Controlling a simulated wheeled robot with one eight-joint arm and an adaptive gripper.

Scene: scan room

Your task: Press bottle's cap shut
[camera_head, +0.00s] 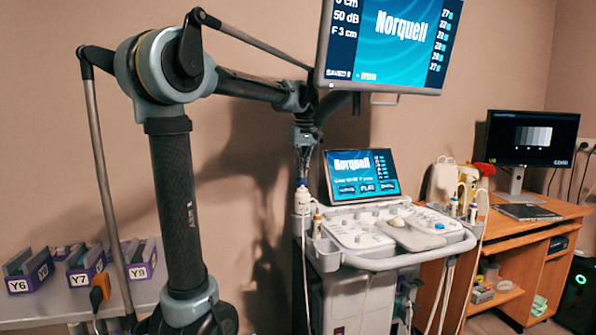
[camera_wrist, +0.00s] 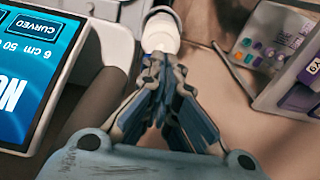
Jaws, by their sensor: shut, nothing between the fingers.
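A small white bottle (camera_head: 303,201) with a blue cap (camera_head: 302,183) stands upright in a holder at the left edge of the ultrasound cart's control panel. My gripper (camera_head: 303,172) points down right above the cap, with its fingers shut and empty. I cannot tell if the fingertips touch the cap or stop just short of it. In the wrist view the shut fingertips (camera_wrist: 163,60) come together in front of the white bottle (camera_wrist: 160,32). They hide part of its top, so how the cap sits is not clear.
The cart's tilted touchscreen (camera_head: 361,176) is close to the right of my gripper, and a large monitor (camera_head: 383,45) hangs above. The control panel (camera_head: 385,235) lies right of the bottle. Purple labelled holders (camera_head: 86,265) stand on a side table at left. A wooden desk (camera_head: 545,215) is at right.

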